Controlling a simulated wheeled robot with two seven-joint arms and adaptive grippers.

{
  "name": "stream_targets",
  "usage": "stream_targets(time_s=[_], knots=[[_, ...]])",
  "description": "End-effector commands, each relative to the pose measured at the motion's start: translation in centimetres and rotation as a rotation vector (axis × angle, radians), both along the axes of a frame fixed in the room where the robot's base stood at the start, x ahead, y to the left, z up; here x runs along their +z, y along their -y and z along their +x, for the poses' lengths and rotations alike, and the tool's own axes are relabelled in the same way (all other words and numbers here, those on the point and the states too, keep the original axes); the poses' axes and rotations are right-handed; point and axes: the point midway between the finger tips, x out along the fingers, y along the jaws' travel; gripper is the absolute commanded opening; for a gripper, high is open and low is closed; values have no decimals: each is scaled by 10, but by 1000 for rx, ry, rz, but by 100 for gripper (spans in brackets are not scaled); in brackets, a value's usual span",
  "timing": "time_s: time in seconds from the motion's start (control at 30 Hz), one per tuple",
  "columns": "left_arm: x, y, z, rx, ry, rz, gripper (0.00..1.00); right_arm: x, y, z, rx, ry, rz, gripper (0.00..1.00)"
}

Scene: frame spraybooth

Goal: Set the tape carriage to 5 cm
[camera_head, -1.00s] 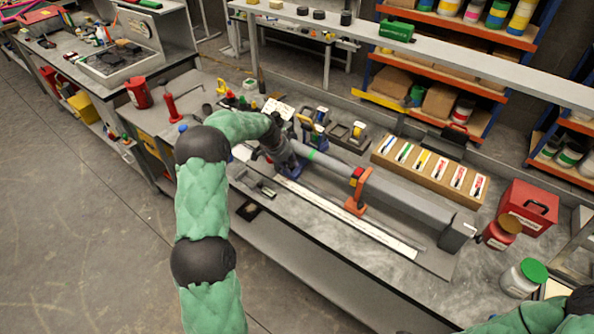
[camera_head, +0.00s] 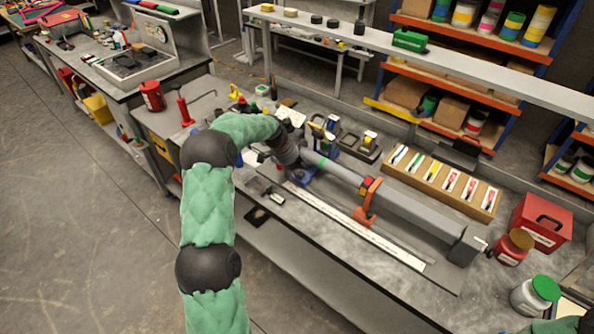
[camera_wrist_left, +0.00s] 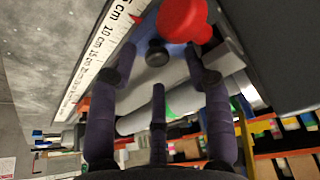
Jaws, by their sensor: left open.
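A grey tube (camera_head: 410,207) lies along the bench with a white ruler (camera_head: 355,228) in front of it. An orange carriage (camera_head: 364,208) with a red and yellow top stands around the tube. A blue block (camera_head: 303,176) sits at the tube's left end, partly hidden by my left gripper (camera_head: 296,163). In the left wrist view my left gripper (camera_wrist_left: 159,55) is open, its fingers either side of a black knob (camera_wrist_left: 157,53); contact cannot be told. A red knob (camera_wrist_left: 184,19) is just beyond. The ruler (camera_wrist_left: 100,47) shows 5, 10 and 15 cm marks. Which part is the tape carriage is unclear.
A wooden tray of marked cards (camera_head: 440,182) lies behind the tube. A red box (camera_head: 540,222), a red jar (camera_head: 513,247) and a green-lidded jar (camera_head: 534,296) stand at the right. Tape dispensers (camera_head: 360,143) stand behind the gripper. The front bench strip is mostly clear.

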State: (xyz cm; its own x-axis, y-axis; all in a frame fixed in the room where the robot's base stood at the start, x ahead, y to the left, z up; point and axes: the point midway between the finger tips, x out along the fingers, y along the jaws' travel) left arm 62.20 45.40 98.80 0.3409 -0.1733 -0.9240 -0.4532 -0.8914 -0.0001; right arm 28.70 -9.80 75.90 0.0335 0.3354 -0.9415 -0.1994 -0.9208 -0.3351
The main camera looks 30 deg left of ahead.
Motion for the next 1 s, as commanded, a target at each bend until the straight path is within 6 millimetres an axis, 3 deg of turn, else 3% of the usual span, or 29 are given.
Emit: stream_targets(time_s=[0.3,0.5,1.0], knots=[[59,-13,-22,2,2,3,50,0,0,0,0,0,0,40],[83,-17,-31,2,1,2,50,0,0,0,0,0,0,40],[91,-19,-34,2,1,1,50,0,0,0,0,0,0,40]])
